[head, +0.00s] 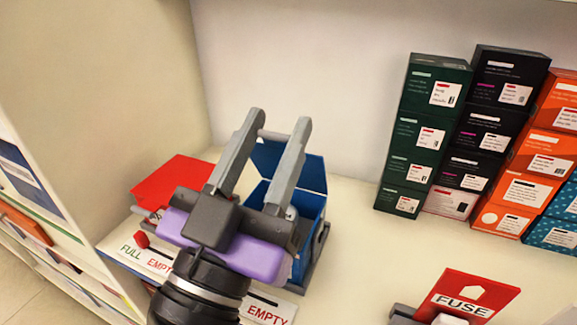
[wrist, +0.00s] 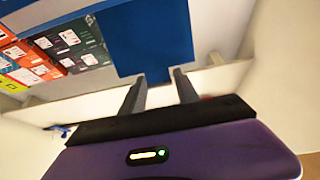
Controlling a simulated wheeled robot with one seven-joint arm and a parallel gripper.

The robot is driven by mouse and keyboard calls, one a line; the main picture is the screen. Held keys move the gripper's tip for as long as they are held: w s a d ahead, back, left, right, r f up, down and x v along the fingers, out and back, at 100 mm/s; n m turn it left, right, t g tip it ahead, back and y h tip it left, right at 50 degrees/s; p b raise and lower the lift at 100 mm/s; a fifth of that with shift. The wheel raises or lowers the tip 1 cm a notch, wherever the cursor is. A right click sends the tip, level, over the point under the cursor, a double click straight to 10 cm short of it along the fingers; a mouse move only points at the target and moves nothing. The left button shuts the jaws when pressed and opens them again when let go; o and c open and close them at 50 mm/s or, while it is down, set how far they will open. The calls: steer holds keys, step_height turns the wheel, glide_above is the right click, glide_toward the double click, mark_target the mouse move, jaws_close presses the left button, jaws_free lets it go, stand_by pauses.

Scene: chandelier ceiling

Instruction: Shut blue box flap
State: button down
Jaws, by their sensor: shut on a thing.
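The blue box (head: 309,209) stands open on the shelf, with its flap (head: 312,172) raised at the back. The flap (wrist: 145,35) also fills the top middle of the wrist view, its edge at my fingertips. My gripper (head: 280,118) reaches over the box from the front, fingers pointing up and back. It is shut on the flap with a gap between the fingers; the exact contact is hard to see. In the wrist view my gripper (wrist: 160,76) has one finger on each side of the flap's lower edge. My gripper hides much of the box's front and inside.
A red box (head: 172,183) sits left of the blue box, near the left wall. Labels reading FULL and EMPTY (head: 148,257) line the front edge. Stacked green boxes (head: 415,145), black boxes (head: 488,120) and orange boxes (head: 530,190) stand right. A red FUSE sign (head: 466,296) is front right.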

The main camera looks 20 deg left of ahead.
steer(key=shift+s+f+t+b, duration=0.3)
steer(key=shift+s+f+b, duration=0.3)
steer(key=shift+b, duration=0.6)
steer(key=b+v, duration=0.2)
steer(key=b, duration=0.1)
steer(key=shift+f, duration=0.25)
steer(key=s+f+b, duration=0.1)
steer(key=f+b, duration=0.1)
steer(key=s+f+b, duration=0.1)
steer(key=f+b, duration=0.1)
steer(key=b, duration=0.1)
steer(key=s+f+b, duration=0.1)
steer(key=f+b, duration=0.1)
steer(key=shift+s+b, duration=0.1)
steer(key=shift+b, duration=0.3)
steer(key=shift+f, duration=0.3)
steer(key=shift+s+f+t+b, duration=0.1)
steer(key=shift+f+t+b, duration=0.3)
steer(key=shift+t+b, duration=0.3)
